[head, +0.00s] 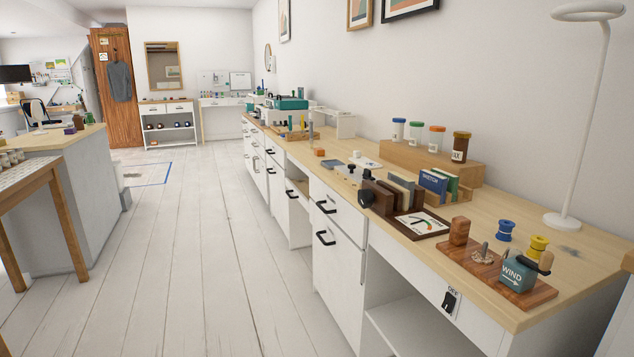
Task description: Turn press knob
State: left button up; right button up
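A round black knob (366,198) sits at the left end of a small dark wooden press (384,197) on the long desk. Upright boards or books stand in the press. A white card with a coloured dial (423,224) lies on the dark base in front of it. From here the knob's marking and turn angle are too small to tell. Neither of my grippers is in the head view.
The long desk (574,225) runs along the right wall, with drawers and black handles below. A switch marked OFF (449,302) is on its front. A teal WIND block (517,272) and a white lamp (562,221) stand nearer. The plank floor (215,255) at left is clear.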

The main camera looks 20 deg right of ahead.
aim_at(366, 197)
jog(key=i+j+z, duration=0.15)
jog(key=i, duration=0.35)
jog(key=i+z, duration=0.15)
jog(key=i, duration=0.35)
jog(key=i+j+z, duration=0.15)
jog(key=i, duration=0.3)
jog(key=j, duration=0.1)
